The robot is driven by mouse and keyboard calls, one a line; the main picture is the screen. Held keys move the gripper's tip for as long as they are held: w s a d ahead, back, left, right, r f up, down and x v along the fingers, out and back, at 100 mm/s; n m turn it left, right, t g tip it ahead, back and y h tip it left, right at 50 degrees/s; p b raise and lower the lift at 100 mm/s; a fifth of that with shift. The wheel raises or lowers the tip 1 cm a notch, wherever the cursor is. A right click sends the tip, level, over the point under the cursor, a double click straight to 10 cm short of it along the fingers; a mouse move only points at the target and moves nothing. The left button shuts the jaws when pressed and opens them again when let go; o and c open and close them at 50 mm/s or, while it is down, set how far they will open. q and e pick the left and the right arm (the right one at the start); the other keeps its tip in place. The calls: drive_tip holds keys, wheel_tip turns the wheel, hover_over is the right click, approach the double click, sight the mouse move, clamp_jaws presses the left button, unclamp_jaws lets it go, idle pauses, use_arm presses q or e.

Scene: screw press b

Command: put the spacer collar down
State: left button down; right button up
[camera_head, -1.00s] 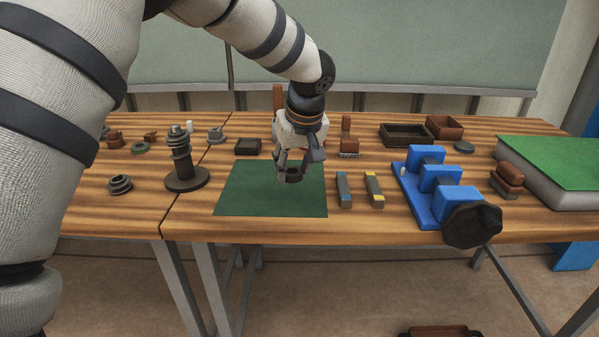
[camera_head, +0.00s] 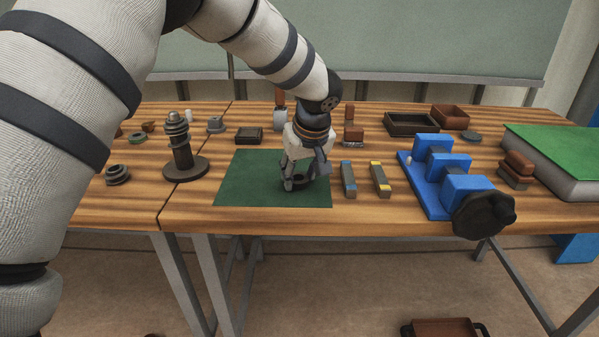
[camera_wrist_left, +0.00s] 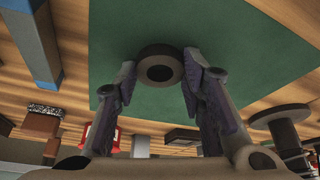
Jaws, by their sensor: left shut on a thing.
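The spacer collar is a dark, short ring with a round hole. It shows in the left wrist view (camera_wrist_left: 160,67) between the tips of my left gripper (camera_wrist_left: 158,82), with the green mat behind it. In the head view my left gripper (camera_head: 299,185) points down over the right part of the green mat (camera_head: 245,185), shut on the collar. My right gripper is not in view.
Right of the mat lie a blue-ended bar (camera_head: 348,180) and a yellow-ended bar (camera_head: 380,180). The blue screw press (camera_head: 430,185) with a black knob stands further right. A dark post on a round base (camera_head: 184,168) stands left. The mat's left part is clear.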

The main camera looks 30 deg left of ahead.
use_arm(q)
drive_tip(key=shift+s+f, duration=0.15)
drive_tip(key=shift+f, duration=0.45)
drive_tip(key=c, duration=1.2)
unclamp_jaws()
drive_tip(key=shift+f, duration=0.1)
drive_tip(key=shift+c, duration=0.2)
drive_tip(key=shift+o, duration=1)
drive_tip(key=shift+f, duration=0.2)
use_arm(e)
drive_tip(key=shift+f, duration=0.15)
use_arm(q)
drive_tip(key=shift+r, duration=0.15)
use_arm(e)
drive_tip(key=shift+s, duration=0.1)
use_arm(q)
drive_tip(key=w+p+v, duration=0.1)
drive_tip(key=v, duration=1.2)
drive_tip(key=shift+a+r, duration=0.25)
drive_tip(key=shift+r, duration=0.15)
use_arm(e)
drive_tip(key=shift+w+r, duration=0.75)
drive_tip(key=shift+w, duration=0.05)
